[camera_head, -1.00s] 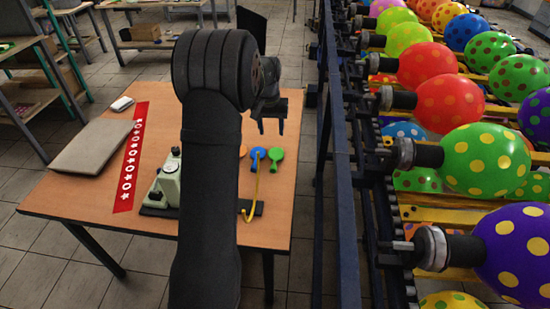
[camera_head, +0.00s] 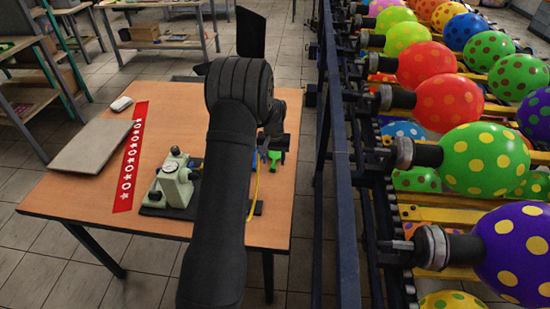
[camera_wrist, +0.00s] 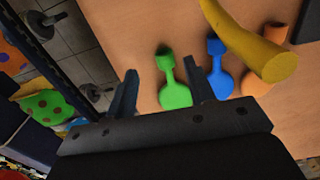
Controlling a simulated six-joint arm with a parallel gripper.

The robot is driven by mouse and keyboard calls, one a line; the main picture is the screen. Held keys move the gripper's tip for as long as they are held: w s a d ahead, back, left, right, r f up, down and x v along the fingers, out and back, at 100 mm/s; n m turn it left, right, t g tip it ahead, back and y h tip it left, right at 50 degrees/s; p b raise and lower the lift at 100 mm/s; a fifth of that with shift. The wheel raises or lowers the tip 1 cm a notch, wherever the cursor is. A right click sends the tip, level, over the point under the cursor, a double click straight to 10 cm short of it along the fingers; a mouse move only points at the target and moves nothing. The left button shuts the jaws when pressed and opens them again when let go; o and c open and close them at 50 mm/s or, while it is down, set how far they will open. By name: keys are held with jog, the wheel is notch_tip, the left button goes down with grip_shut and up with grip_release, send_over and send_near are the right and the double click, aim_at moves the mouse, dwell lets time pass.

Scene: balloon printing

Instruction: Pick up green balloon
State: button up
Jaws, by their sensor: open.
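The green balloon (camera_wrist: 174,93) lies flat and deflated on the wooden table (camera_head: 80,185). In the wrist view it sits between the two open fingers of my gripper (camera_wrist: 160,85), nearer the right finger. My gripper is open and empty. In the head view my gripper (camera_head: 268,157) is over the right part of the table, and only a small part of the green balloon (camera_head: 276,155) shows there. A blue balloon (camera_wrist: 218,80) lies just right of the right finger, and an orange balloon (camera_wrist: 264,67) lies farther right.
A yellow curved tube (camera_wrist: 248,45) crosses above the orange balloon. A pale green device (camera_head: 174,182) stands left of my arm. A red printed strip (camera_head: 130,160) and a grey laptop-like slab (camera_head: 90,147) lie farther left. A dark rack with inflated balloons (camera_head: 485,158) stands right of the table.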

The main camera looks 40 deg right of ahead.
aim_at(273, 167)
jog(key=f, duration=0.2)
jog(key=w+f, duration=0.1)
jog(key=shift+d+f, duration=0.15)
jog(key=shift+f, duration=0.75)
jog(key=c, duration=0.9)
